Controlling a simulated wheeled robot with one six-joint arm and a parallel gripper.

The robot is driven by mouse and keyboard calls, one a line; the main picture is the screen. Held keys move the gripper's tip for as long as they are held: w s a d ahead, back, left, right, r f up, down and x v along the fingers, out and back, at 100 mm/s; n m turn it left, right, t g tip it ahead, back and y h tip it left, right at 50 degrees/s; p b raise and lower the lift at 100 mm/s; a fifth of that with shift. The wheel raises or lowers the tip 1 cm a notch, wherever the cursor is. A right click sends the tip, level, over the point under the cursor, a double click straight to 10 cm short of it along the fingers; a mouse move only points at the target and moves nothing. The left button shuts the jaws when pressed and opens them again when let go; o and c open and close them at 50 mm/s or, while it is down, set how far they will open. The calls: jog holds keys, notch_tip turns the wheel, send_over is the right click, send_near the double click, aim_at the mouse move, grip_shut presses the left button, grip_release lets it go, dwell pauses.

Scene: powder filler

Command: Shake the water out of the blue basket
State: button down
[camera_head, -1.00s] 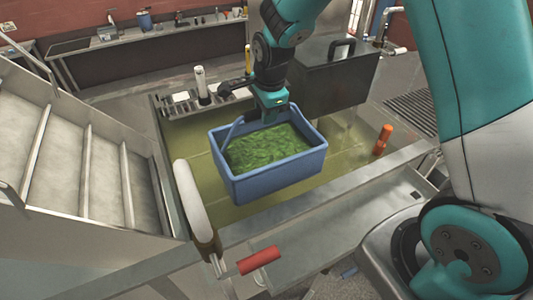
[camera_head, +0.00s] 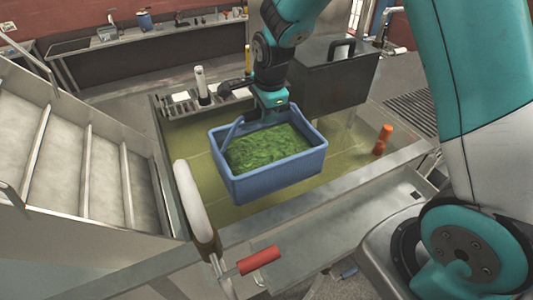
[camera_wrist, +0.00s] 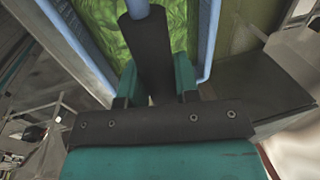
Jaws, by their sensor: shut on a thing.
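The blue basket (camera_head: 275,178) hangs level over the tank of murky greenish water (camera_head: 200,135). It is filled with green leafy stuff (camera_head: 268,148). My gripper (camera_head: 268,115) is shut on the basket's handle, at the far side of the basket in the head view. In the wrist view my gripper (camera_wrist: 155,95) is closed around the dark grip of the handle (camera_wrist: 147,52), with the basket's blue rim (camera_wrist: 207,40) and the green contents beyond it. No falling drops can be made out. The basket's underside is hidden.
A white roller (camera_head: 190,195) and a red handle (camera_head: 258,260) are at the tank's near left. A dark box (camera_head: 330,75) stands behind right. An orange object (camera_head: 383,138) is at the tank's right. The metal rim (camera_head: 330,195) runs in front.

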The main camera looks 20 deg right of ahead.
notch_tip(320, 180, up, 5)
jog(key=p, duration=0.3)
jog(key=shift+f, duration=0.15)
notch_tip(320, 180, down, 5)
jog(key=b, duration=0.3)
jog(key=shift+b, duration=0.4)
notch_tip(320, 180, up, 5)
jog(key=p, duration=0.3)
jog(key=shift+p, duration=0.4)
jog(key=shift+f+b, duration=2.3)
jog(key=shift+f, duration=0.15)
notch_tip(320, 180, up, 5)
jog(key=p, duration=0.3)
jog(key=shift+f, duration=0.1)
notch_tip(320, 180, down, 5)
jog(key=b, duration=0.3)
jog(key=shift+r, duration=0.25)
